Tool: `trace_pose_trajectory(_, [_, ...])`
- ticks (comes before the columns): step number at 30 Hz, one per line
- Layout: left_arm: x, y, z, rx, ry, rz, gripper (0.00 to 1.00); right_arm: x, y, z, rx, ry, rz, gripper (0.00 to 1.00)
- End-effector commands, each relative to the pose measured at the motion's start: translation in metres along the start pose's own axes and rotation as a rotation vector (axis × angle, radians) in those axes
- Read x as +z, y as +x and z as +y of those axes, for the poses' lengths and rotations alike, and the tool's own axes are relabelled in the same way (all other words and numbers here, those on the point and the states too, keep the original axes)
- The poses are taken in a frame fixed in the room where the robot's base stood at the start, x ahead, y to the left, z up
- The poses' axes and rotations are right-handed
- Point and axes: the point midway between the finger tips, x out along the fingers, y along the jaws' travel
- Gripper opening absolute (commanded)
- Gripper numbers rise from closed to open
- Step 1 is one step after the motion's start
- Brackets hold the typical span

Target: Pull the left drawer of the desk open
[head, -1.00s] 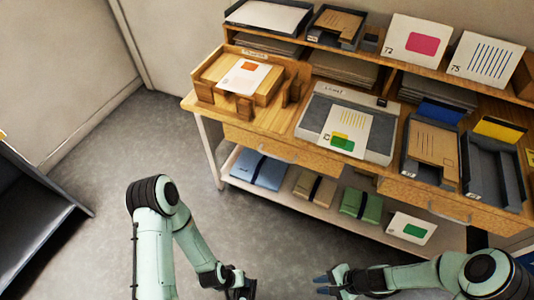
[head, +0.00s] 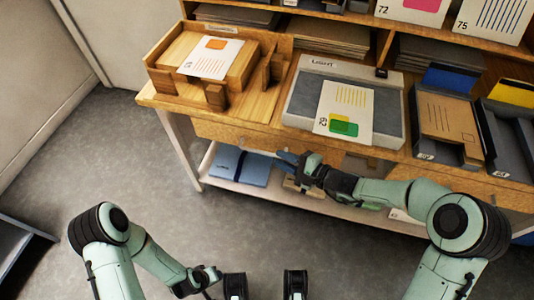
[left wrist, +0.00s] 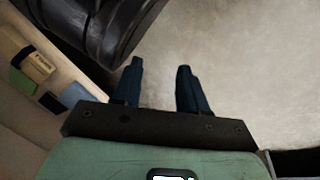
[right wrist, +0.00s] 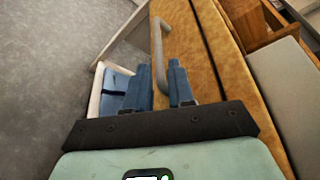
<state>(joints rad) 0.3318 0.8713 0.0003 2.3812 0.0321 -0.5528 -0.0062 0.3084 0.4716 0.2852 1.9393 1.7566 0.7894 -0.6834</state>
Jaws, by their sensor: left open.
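The left drawer (head: 215,131) is a wooden front under the desk top at the left, and it looks closed. Its pale bar handle (head: 256,152) shows just left of my right gripper (head: 287,160). In the right wrist view the handle (right wrist: 158,40) runs down between the two blue fingers of that gripper (right wrist: 161,66). My left gripper (left wrist: 159,67) is open and empty over the floor, well away from the desk.
On the desk top are a wooden tray (head: 165,80), a grey light box (head: 300,100) and a dark tray (head: 425,145). A lower shelf (head: 215,180) holds a blue folder (head: 240,166). Grey floor (head: 120,165) lies free before the desk at the left.

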Motion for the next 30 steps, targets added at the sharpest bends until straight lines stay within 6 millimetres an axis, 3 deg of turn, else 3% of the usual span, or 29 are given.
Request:
trace_pose_trajectory(3, [0.01,0.009,-0.009,-0.016,-0.009,-0.034,0.43,0.0,0.026,0.002,0.002,0.001,-0.003,0.23])
trace_pose_trajectory(10, [0.022,0.016,-0.018,-0.033,-0.02,-0.074,0.43,-0.001,0.053,0.001,0.002,0.0,0.0,0.23])
trace_pose_trajectory(21, [0.025,0.017,-0.02,-0.038,-0.023,-0.083,0.43,0.0,0.059,0.001,0.002,0.0,0.001,0.23])
trace_pose_trajectory(22, [0.025,0.017,-0.02,-0.038,-0.023,-0.083,0.43,0.0,0.059,0.001,0.002,0.0,0.001,0.2])
trace_pose_trajectory(24, [0.025,0.017,-0.02,-0.037,-0.023,-0.083,0.43,0.0,0.059,0.001,0.002,0.0,0.001,0.0])
trace_pose_trajectory(30, [0.025,0.017,-0.02,-0.037,-0.023,-0.083,0.43,0.0,0.059,0.001,0.002,0.0,0.001,0.0])
